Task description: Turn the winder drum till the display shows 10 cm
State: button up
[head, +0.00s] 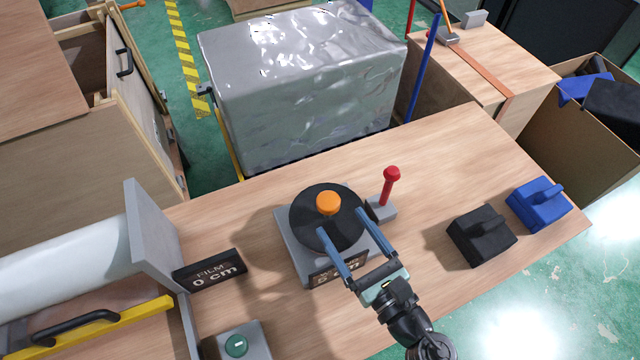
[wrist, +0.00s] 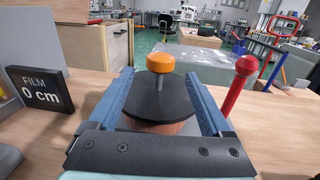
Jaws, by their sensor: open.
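The winder drum (head: 318,218) has a black round top with an orange knob (head: 327,202) in its middle, and sits on a grey base. In the wrist view the drum (wrist: 160,103) shows a brown side below the black top, and the knob (wrist: 160,63) stands on a grey stem. My gripper (head: 342,222) is open, its blue fingers reaching over the near part of the drum, one on each side in the wrist view. I cannot tell if they touch it. The winder's display (head: 338,272) is partly hidden by my finger; it seems to read 5 cm.
A red-knobbed lever (head: 390,185) stands right of the drum. A separate FILM display (head: 210,270) reads 0 cm, beside a white roll (head: 65,262). Black (head: 481,236) and blue (head: 538,204) blocks lie right.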

aim_at(323, 194)
jog(key=p+x, duration=0.1)
jog(key=x, duration=0.8)
jog(key=shift+w+a+p, duration=0.15)
jog(key=shift+w+p, duration=0.05)
jog(key=shift+p, duration=0.2)
grip_shut()
